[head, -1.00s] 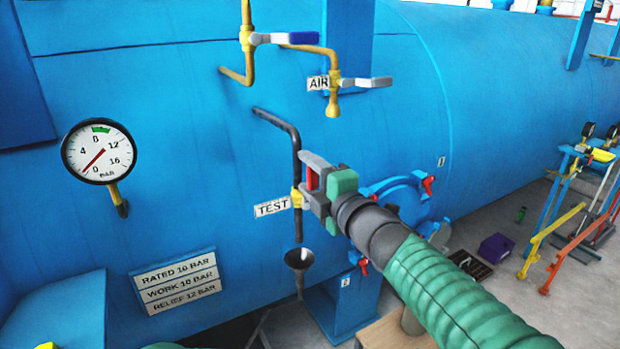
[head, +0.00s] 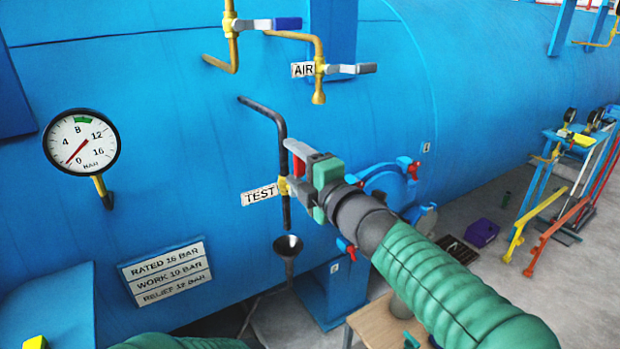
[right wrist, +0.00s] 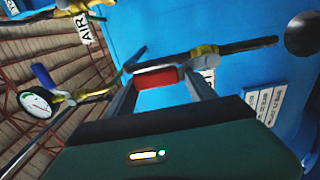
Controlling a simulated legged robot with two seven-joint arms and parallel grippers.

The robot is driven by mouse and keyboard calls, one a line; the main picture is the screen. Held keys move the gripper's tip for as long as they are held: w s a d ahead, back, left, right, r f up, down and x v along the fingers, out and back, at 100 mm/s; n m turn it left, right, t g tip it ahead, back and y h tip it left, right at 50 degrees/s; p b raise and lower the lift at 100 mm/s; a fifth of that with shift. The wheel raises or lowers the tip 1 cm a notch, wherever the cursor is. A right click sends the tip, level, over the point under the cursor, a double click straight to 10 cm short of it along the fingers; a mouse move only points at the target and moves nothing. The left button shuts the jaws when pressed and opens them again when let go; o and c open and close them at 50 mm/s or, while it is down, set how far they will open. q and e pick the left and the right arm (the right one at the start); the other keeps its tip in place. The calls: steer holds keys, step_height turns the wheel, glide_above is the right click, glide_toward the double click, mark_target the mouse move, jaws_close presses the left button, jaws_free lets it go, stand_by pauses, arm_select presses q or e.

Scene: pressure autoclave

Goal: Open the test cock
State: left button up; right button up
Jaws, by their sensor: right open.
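The test cock (head: 283,187) has a yellow body on a black vertical pipe, beside the TEST label (head: 261,195). Its red handle (head: 299,164) is partly hidden by my right gripper (head: 302,172) in the head view. In the right wrist view the red handle (right wrist: 156,77) lies between the two fingers of my open right gripper (right wrist: 163,92), and the yellow cock body (right wrist: 204,58) is just beyond. I cannot tell whether a finger touches the handle. My left gripper is out of view.
A black funnel (head: 288,245) sits below the test pipe. The air valve (head: 320,68) is above, and the pressure gauge (head: 82,142), with its needle near 0, is at the left. The blue vessel wall (head: 180,110) stands close behind the cock.

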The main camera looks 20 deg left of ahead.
steer(key=b+v, duration=0.2)
steer(key=v, duration=1.4)
steer(key=shift+f, duration=0.2)
